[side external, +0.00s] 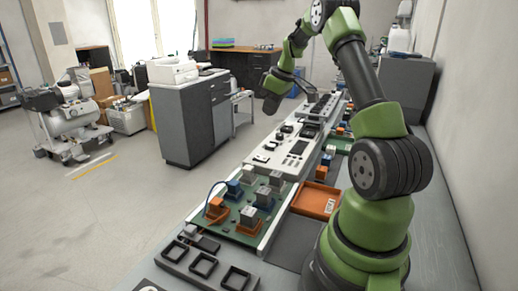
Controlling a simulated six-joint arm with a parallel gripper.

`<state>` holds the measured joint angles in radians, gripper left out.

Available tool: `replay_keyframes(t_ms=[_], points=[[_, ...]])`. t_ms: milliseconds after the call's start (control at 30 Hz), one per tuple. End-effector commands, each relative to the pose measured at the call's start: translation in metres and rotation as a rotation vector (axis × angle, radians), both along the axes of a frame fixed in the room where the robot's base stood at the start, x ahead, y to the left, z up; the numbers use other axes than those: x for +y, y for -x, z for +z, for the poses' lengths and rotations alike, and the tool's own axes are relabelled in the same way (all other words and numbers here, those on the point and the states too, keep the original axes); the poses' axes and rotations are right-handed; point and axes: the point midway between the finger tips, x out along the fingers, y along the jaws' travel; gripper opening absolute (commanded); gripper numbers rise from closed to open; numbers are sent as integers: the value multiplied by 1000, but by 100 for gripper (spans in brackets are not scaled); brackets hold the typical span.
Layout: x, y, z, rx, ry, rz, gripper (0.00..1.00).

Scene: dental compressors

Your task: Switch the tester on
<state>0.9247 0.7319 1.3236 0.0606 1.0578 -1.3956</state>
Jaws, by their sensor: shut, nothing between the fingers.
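The tester appears to be the long white panel (273,157) in the middle of the bench row, with a dark display and several small dark controls on top. Its power switch is too small to pick out, and I cannot tell whether it is on. My gripper (312,97) is small in the side view, above the far part of the row, beyond the white panel's middle. It is shut and empty. I cannot tell whether its tip touches anything.
A green board (241,221) with blue, orange and grey blocks lies at the near end. An orange tray (314,201) sits right of it. Dark square frames (204,265) line the front. A grey cabinet (190,122) stands left; floor between is clear.

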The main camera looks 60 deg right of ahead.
Motion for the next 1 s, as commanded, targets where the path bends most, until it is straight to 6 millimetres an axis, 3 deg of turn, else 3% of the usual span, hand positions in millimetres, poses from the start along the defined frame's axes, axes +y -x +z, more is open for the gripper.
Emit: replay_keyframes(t_ms=[533,1000], points=[[-3,-2,-12,2,-3,4,0],[-2,-32,-101,4,-3,5,0]])
